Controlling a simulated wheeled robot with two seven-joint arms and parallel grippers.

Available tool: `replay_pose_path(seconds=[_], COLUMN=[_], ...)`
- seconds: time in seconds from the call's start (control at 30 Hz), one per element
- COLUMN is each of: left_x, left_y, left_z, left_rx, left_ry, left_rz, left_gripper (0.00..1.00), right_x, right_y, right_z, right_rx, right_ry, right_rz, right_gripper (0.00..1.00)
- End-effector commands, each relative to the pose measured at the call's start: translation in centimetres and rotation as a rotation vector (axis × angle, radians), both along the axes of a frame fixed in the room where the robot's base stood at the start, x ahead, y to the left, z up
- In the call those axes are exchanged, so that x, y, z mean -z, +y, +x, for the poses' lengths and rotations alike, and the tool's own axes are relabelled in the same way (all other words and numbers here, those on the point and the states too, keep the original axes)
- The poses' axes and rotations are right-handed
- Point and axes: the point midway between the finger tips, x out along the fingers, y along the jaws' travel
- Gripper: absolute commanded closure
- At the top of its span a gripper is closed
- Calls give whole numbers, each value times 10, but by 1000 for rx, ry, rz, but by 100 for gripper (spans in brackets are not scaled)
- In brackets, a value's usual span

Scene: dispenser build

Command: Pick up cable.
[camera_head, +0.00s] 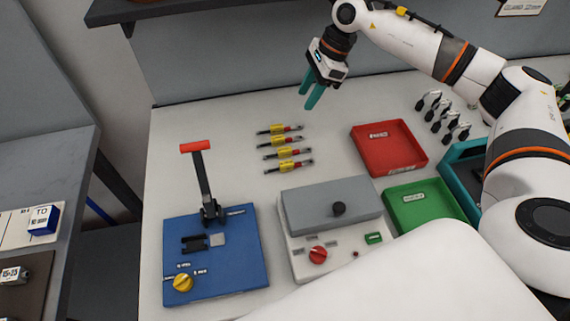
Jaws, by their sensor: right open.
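My right gripper (312,97) has teal fingers, open and empty, pointing down above the back of the white table. Several small curved pieces with black ends and pale loops (434,97) stand in a row at the back right and look like the cables. They are to the right of my right gripper and apart from it. Several yellow parts with black and red ends (285,153) lie in a column below and left of the gripper; I cannot tell exactly what they are. My left gripper is out of view.
A red tray (414,162) and a green tray (402,213) lie right of centre, with a teal bin (453,178) beside them. A grey-lidded box (300,248) and a blue lever fixture (247,286) stand in front. The back left of the table (190,120) is clear.

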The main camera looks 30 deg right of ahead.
Motion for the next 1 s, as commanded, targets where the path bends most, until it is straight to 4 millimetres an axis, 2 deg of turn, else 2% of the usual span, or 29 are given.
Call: replay_pose_path(seconds=[0.03, 0.2, 0.3, 0.47, 0.8, 1.0], left_x=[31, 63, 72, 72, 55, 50], left_y=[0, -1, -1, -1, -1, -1], left_z=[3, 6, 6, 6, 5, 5], left_rx=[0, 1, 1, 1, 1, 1], left_ry=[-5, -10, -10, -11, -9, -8], left_rz=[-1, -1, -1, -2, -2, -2], left_gripper=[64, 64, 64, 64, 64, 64], right_x=[31, 63, 72, 80, 127, 140], right_y=[0, 0, 0, 2, 23, 29], right_z=[0, 0, 0, 0, 6, 7], right_rx=[0, 0, 0, -1, -1, -2], right_ry=[0, 0, 0, 2, 3, 1], right_rz=[0, 0, 0, 0, 1, 0], right_gripper=[58, 58, 58, 58, 58, 58])
